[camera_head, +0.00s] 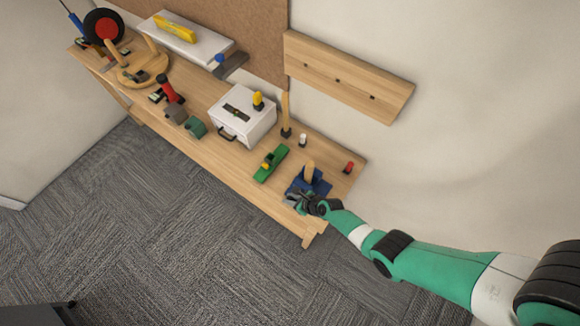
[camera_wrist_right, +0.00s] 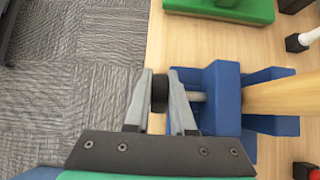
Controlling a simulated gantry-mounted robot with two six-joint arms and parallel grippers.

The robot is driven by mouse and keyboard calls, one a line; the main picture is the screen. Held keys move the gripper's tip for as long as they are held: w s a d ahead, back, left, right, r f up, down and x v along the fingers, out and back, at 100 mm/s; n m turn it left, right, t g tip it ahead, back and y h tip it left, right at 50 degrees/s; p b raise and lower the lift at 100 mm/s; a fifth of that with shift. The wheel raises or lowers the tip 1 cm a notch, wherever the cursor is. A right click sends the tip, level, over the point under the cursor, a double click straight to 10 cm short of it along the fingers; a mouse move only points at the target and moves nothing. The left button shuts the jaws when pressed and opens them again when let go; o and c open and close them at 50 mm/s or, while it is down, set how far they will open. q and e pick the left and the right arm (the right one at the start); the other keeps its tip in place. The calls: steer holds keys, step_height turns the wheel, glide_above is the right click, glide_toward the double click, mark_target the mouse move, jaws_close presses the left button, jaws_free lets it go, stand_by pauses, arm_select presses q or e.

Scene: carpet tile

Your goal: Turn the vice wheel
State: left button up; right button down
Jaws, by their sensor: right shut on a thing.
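The blue vice (camera_head: 322,187) stands at the near right end of the wooden workbench, with a wooden piece (camera_head: 309,172) upright in its jaws. In the right wrist view the vice (camera_wrist_right: 222,95) shows with a grey screw running out to a black wheel (camera_wrist_right: 159,93). My right gripper (camera_head: 297,199) reaches in from the right in the head view. In the right wrist view its fingers (camera_wrist_right: 161,80) lie on either side of the wheel and are shut on it. The wheel is hidden by my gripper in the head view. My left gripper is not in view.
A green plane (camera_head: 273,166) lies left of the vice. A white toolbox (camera_head: 236,124), a mallet (camera_head: 286,130) and a small red-topped item (camera_head: 349,167) stand nearby. A wooden rail (camera_head: 345,85) hangs on the wall. Carpet floor lies open in front of the bench.

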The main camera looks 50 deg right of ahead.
steer(key=c, duration=0.8)
jaws_free()
steer(key=shift+o, duration=0.2)
steer(key=shift+s+r+p, duration=0.2)
steer(key=shift+r+p, duration=0.15)
steer(key=shift+p, duration=0.1)
steer(key=p+v, duration=0.7)
steer(key=v, duration=0.3)
steer(key=shift+s+r, duration=0.25)
steer(key=shift+s, duration=0.05)
steer(key=shift+d, duration=0.1)
